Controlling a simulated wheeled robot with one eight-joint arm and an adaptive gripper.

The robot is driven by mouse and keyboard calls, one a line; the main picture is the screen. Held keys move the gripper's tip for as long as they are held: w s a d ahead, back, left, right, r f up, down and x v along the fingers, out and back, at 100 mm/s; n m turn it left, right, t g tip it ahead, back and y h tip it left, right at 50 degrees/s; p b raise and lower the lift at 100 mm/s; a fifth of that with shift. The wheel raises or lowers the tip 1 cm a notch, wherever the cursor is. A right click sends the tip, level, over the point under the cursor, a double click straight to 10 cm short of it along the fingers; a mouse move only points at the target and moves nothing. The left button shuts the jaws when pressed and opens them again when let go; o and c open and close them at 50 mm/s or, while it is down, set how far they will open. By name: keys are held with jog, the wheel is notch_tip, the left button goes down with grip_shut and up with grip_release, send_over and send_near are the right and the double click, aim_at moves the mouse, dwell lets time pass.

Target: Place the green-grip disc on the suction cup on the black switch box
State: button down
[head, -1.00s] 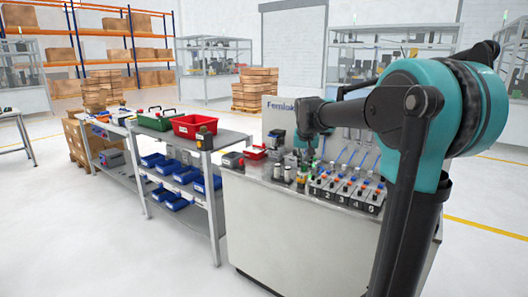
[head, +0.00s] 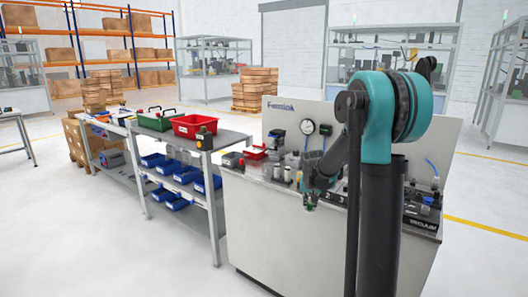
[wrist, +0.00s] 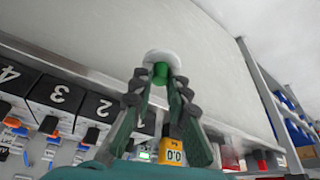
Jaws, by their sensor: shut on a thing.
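My gripper (wrist: 157,88) is shut on the green grip (wrist: 160,72) of a pale round disc (wrist: 162,57) in the wrist view. The disc is beyond the fingertips and clear of any surface, against the cabinet's pale front. In the head view my gripper (head: 310,204) hangs at the front edge of the workbench; the disc is too small to tell there. Black numbered boxes (wrist: 57,96) stand in a row along the edge in the wrist view, left of the gripper. In the head view my arm hides most of them. I cannot make out the suction cup.
The workbench (head: 275,228) carries a gauge (head: 307,127) and small parts. A black labelled unit (head: 421,222) is at its right front. A yellow meter (wrist: 173,152) is near the fingers. A shelf rack with a red bin (head: 195,125) stands left. The floor in front is clear.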

jog(key=s+f+n, duration=0.1)
jog(key=s+f, duration=0.3)
jog(key=f, duration=0.3)
jog(key=s+f+n+y, duration=0.1)
jog(key=s+f, duration=0.3)
jog(key=f, duration=0.4)
jog(key=shift+f+n, duration=0.2)
jog(key=shift+n, duration=0.3)
